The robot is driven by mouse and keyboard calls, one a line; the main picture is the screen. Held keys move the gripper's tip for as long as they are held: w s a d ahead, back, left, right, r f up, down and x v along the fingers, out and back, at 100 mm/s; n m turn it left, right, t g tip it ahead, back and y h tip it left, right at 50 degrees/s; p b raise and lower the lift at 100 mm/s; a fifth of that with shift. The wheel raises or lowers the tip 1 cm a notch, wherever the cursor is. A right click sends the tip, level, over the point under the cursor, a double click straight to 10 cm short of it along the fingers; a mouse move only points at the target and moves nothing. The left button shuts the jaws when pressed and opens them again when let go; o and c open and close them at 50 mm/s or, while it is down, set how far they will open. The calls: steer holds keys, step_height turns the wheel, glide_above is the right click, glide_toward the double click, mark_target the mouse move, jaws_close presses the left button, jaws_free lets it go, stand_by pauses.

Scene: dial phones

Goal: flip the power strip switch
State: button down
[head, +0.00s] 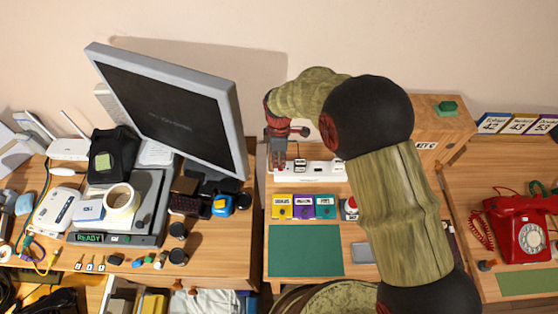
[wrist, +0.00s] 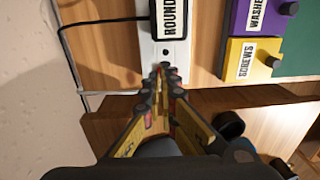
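The white power strip (head: 322,172) lies on the wooden desk against the wall, with dark plugs in it. In the wrist view the strip (wrist: 178,52) runs up from my fingertips, and a black plug block labelled "ROUND..." (wrist: 170,18) sits on it. My gripper (head: 279,164) is over the left end of the strip. In the wrist view my gripper (wrist: 162,72) has its fingertips together with nothing seen between them. The fingertips cover the near end of the strip. I cannot make out the switch clearly, nor whether the tips touch the strip.
Yellow (head: 282,207), purple and teal labelled boxes stand just in front of the strip. A monitor (head: 165,110) stands to the left. A wooden box (head: 440,125) and a red dial phone (head: 520,228) are to the right. The green mat (head: 305,250) is clear.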

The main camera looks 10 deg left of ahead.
steer(key=shift+s+d+f, duration=0.15)
steer(key=shift+f, duration=0.25)
steer(key=shift+s+d+p, duration=0.25)
steer(key=shift+s+p, duration=0.05)
steer(key=shift+s, duration=0.6)
steer(key=w+r+p, duration=0.1)
steer(key=r+p, duration=0.1)
steer(key=r, duration=0.5)
steer(key=w+a+r+p, duration=0.1)
steer(key=w+r+p, duration=0.1)
steer(key=r, duration=0.5)
steer(key=shift+w+r+p, duration=0.15)
steer(key=shift+r+p, duration=0.2)
steer(key=shift+p, duration=0.1)
